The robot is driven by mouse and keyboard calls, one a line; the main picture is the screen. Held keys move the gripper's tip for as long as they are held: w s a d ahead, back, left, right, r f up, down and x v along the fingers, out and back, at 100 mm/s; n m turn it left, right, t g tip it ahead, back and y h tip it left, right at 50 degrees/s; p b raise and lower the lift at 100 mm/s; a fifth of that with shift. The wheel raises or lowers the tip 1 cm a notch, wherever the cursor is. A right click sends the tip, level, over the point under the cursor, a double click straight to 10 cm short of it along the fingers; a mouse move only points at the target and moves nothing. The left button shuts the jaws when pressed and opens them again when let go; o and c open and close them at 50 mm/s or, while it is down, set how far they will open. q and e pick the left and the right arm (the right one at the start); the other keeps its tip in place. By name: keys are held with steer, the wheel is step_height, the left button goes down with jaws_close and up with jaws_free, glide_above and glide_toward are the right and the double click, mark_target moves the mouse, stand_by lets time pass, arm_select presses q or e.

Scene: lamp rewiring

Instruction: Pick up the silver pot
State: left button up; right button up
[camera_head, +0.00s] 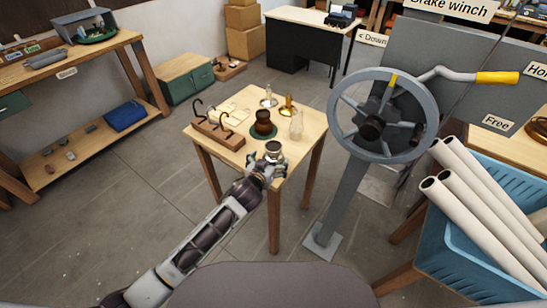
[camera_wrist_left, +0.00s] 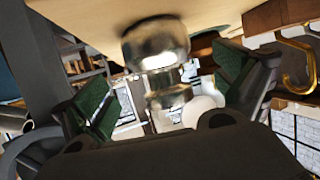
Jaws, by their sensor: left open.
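The silver pot (camera_head: 273,149) stands at the near edge of the small wooden table (camera_head: 238,110). In the left wrist view it is a shiny rounded body (camera_wrist_left: 157,42) with a narrower shiny part below it in the picture. My left gripper (camera_head: 268,164) is at the near side of the pot and hides part of it in the head view. In the left wrist view the green-padded fingers of this gripper (camera_wrist_left: 168,88) are spread apart, with the pot between or just beyond them. I cannot tell whether they touch it. My right gripper is not in view.
Close behind the pot are a dark brown jar (camera_head: 263,123) on a green mat and a clear glass vessel (camera_head: 296,126). A hook rack (camera_head: 217,135) is at left, metal stands at the back. The winch wheel (camera_head: 335,108) and blue crate (camera_head: 455,248) are at right.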

mark_target(272, 157)
arm_select(q)
steer(key=shift+r+p+x, duration=0.15)
steer(key=shift+x, duration=0.5)
steer(key=shift+r+p+x, duration=0.15)
steer(key=shift+x, duration=1.6)
steer(key=shift+f, duration=0.1)
steer(key=c, duration=1.3)
steer(key=shift+c, duration=0.2)
steer(key=shift+r, duration=5.1)
